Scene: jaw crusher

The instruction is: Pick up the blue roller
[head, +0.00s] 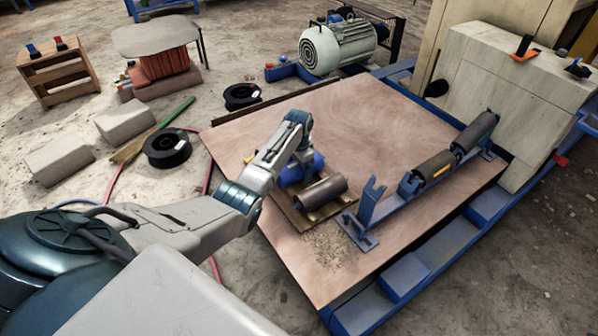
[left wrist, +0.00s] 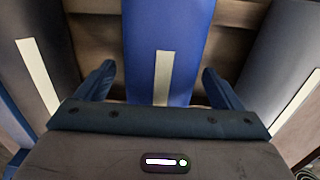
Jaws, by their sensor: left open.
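The blue roller (head: 291,176) lies on a small wooden pallet (head: 292,214) on the plywood platform, partly hidden by my left arm. A dark grey roller (head: 321,192) lies beside it. My left gripper (head: 304,160) is over the blue roller, pointing down. In the left wrist view, the blue roller (left wrist: 183,40), with a pale stripe, runs between the open fingers of my left gripper (left wrist: 158,72). One finger is on each side of it; whether they touch it I cannot tell. A dark roller (left wrist: 38,55) shows at left and another grey one (left wrist: 285,60) at right. My right gripper is not in view.
A blue roller frame (head: 388,207) stands right of the pallet, holding two dark rollers (head: 435,166), with its near end empty. The plywood (head: 345,110) behind is mostly clear. A motor (head: 337,46) and black spools (head: 167,148) lie beyond the platform.

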